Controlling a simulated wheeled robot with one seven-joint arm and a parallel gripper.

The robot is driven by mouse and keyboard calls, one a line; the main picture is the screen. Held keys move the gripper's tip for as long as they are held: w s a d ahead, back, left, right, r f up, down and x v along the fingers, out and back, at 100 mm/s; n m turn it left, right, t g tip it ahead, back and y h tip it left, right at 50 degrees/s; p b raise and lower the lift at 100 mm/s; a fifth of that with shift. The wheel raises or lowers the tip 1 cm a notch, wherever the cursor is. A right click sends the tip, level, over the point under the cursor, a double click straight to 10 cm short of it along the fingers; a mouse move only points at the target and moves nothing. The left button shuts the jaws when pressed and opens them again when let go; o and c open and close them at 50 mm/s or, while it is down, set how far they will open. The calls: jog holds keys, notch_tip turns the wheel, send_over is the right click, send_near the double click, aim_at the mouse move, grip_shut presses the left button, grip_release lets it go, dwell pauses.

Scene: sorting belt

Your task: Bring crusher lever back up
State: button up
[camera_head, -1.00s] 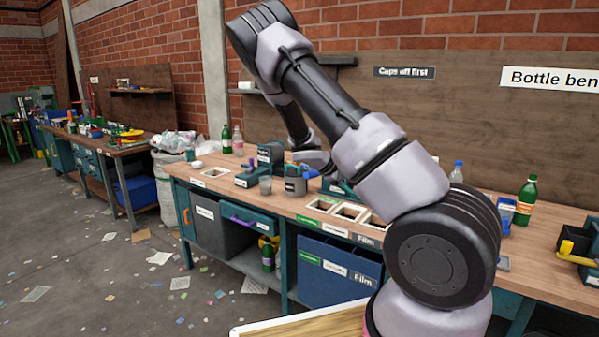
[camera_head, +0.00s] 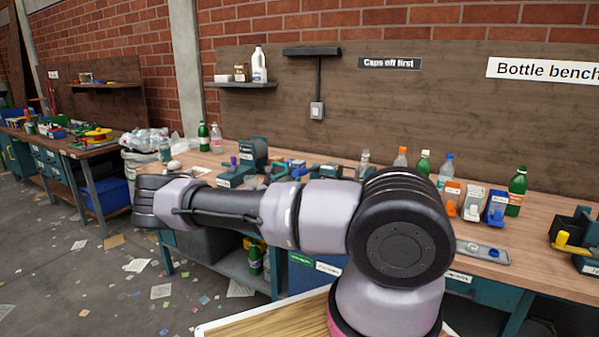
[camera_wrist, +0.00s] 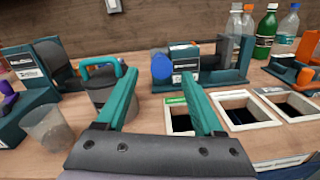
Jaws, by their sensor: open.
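My gripper (camera_wrist: 159,76) is open, its two teal fingers apart with nothing between them, above the bench in the wrist view. In the head view my arm hides it. A teal bench device with a blue knob (camera_wrist: 162,66) and a white label stands ahead between the fingertips. To the left stands a labelled teal device (camera_wrist: 32,66) with a purple knob (camera_wrist: 5,88); the head view shows a teal device (camera_head: 254,152) and a purple handle (camera_head: 233,161) there. At the far right is a device with a yellow handle (camera_head: 568,240). I cannot tell which one is the crusher.
A grey canister with a teal handle (camera_wrist: 100,78) stands close by the left finger. A clear cup (camera_wrist: 46,128) is left of it. Square bench openings (camera_wrist: 238,110) lie to the right. Several bottles (camera_wrist: 267,32) stand behind. An orange-handled device (camera_wrist: 300,72) is at the right.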

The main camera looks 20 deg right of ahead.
aim_at(301, 171)
jog(key=x, duration=0.9)
jog(key=shift+d, duration=0.15)
grip_shut()
dwell(1.0)
